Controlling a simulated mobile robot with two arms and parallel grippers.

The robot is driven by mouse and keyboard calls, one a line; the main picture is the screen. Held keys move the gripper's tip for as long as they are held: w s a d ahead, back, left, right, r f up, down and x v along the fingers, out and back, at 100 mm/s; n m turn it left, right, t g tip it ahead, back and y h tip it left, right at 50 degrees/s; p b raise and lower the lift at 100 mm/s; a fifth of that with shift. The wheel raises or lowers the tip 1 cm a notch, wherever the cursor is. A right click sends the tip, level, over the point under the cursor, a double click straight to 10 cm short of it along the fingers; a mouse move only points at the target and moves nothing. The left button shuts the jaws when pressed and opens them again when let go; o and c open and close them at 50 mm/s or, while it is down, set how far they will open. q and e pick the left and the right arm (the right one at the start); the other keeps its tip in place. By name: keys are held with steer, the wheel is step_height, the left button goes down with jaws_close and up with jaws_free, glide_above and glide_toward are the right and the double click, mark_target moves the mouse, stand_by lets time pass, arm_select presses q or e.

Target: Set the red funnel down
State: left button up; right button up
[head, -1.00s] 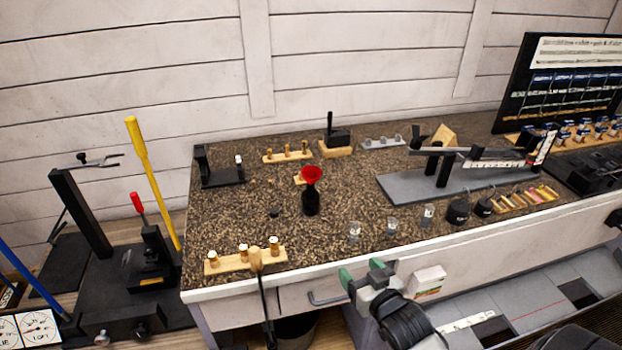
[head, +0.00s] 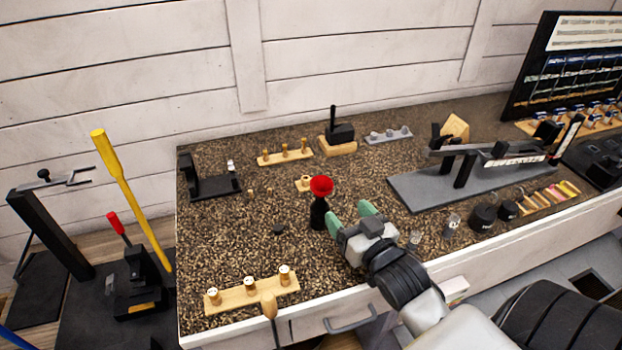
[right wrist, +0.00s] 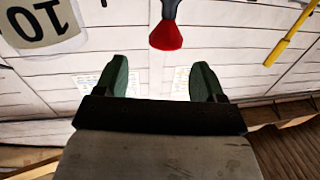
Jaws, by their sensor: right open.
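The red funnel (head: 321,186) sits mouth up in the top of a black bottle (head: 318,215) standing on the speckled bench top. My right gripper (head: 350,216) is open and empty, just to the right of the bottle, its green fingers pointing up and to the left. In the right wrist view the funnel (right wrist: 166,36) shows upside down, beyond and between the two open fingers (right wrist: 152,80), apart from them. My left gripper is not in view.
A wooden block with several pegs (head: 251,291) lies at the bench's front left. Small clear cups (head: 452,225) and black pots (head: 483,217) stand right of my gripper. A grey fixture (head: 425,190) is at right.

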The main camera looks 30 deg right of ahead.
mark_target(329, 193)
steer(key=w, duration=0.2)
steer(key=w+p, duration=0.1)
steer(key=w, duration=0.1)
steer(key=shift+d+r, duration=0.15)
steer(key=shift+r, duration=0.1)
steer(key=shift+w, duration=0.35)
steer(key=w+p, duration=0.2)
steer(key=w, duration=0.3)
steer(key=shift+w+f, duration=0.1)
steer(key=shift+w, duration=0.25)
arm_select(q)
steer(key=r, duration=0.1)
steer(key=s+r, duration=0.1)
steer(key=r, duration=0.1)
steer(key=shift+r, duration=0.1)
arm_select(e)
steer(key=shift+c, duration=0.3)
steer(key=shift+s, duration=0.1)
steer(key=shift+c, duration=1.2)
steer(key=c, duration=0.5)
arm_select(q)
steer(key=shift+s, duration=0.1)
